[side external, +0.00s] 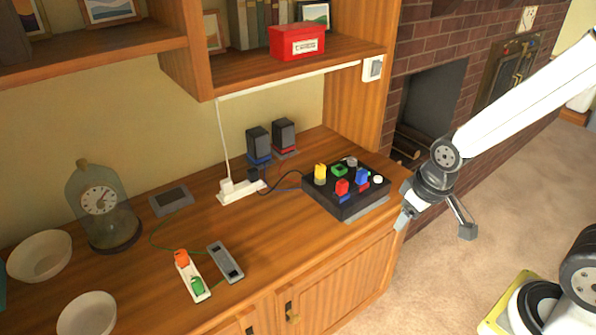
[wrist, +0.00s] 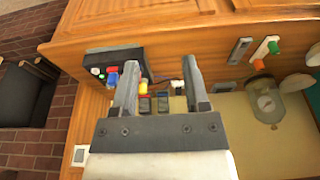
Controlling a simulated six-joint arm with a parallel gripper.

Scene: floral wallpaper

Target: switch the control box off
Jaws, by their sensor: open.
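The control box (side external: 345,190) is a black box on the right end of the wooden cabinet top in the side view. It carries a yellow knob (side external: 320,174), a red piece (side external: 342,187), a blue piece (side external: 361,176), a green piece (side external: 339,170) and a white round button (side external: 378,180). In the wrist view the control box (wrist: 118,57) shows upside down, partly hidden by one finger. My gripper (side external: 438,224) is open and empty, to the right of the box and apart from it, off the cabinet's edge. Its fingers also show in the wrist view (wrist: 158,82).
A white power strip (side external: 241,190) with cables and two dark speakers (side external: 271,140) stand behind and left of the box. A shelf with a red box (side external: 297,41) overhangs the back. A glass-domed clock (side external: 101,205) and white bowls (side external: 40,256) stand at left.

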